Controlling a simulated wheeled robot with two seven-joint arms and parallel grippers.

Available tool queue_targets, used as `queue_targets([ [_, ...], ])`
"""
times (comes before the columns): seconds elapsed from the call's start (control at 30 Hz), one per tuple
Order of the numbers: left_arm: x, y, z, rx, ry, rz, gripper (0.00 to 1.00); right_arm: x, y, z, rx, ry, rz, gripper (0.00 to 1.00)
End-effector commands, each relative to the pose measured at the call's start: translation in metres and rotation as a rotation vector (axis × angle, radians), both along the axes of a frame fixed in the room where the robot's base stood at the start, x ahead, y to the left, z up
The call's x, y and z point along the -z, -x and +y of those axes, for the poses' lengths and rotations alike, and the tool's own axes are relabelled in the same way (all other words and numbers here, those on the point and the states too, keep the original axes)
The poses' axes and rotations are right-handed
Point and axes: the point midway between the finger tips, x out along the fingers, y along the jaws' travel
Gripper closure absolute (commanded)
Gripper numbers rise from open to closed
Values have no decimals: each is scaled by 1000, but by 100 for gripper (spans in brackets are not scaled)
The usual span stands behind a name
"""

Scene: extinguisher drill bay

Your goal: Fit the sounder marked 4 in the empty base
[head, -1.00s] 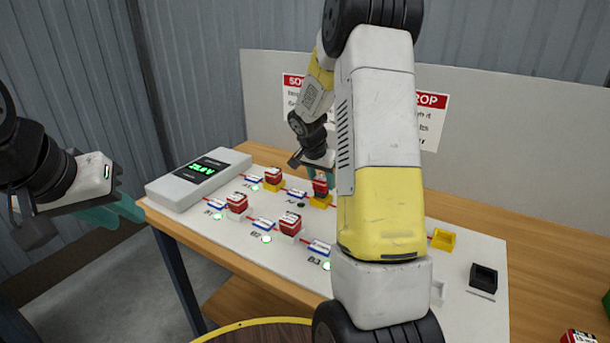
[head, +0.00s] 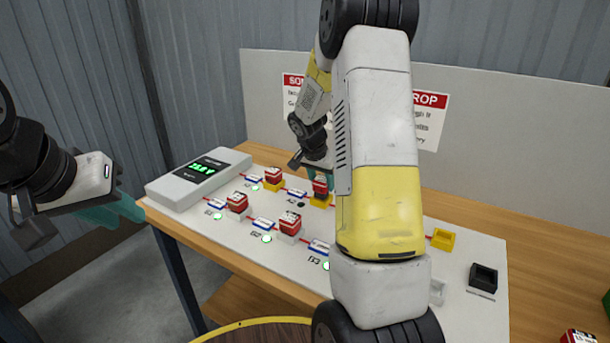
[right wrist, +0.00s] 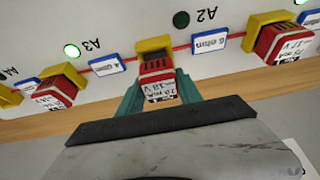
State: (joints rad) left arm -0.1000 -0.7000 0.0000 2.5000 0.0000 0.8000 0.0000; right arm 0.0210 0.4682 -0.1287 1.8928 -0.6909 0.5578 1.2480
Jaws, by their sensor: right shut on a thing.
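My right gripper (right wrist: 155,100) is shut on a red sounder with a white label (right wrist: 158,82). The sounder is right at a yellow base (right wrist: 153,46) near the A2 mark; I cannot tell whether it is fully seated. In the head view, the held sounder (head: 320,186) shows above its yellow base (head: 320,201), left of my right forearm. Its number is too small to read. The indicator (right wrist: 181,19) by A2 is dark. My left gripper (head: 115,212) hangs empty left of the table; its finger gap is not clear.
Other red sounders (head: 273,175) (head: 237,202) (head: 290,223) stand in bases along the board. A grey meter box (head: 198,178) stands at the left. A yellow base (head: 442,239) and a black base (head: 483,278) look empty at the right. My right forearm hides the board's middle.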

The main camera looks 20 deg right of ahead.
Motion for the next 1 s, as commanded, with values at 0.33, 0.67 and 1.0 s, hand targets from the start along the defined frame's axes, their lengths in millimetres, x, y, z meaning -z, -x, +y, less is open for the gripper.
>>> queue_targets([
  [0.33,0,0,0,0,0,0,71,5,0,0,1,0,0,100],
  [0.67,0,0,0,0,0,0,71,10,0,0,1,0,0,100],
  [1.0,0,0,0,0,0,0,71,15,0,0,0,1,1,100],
])
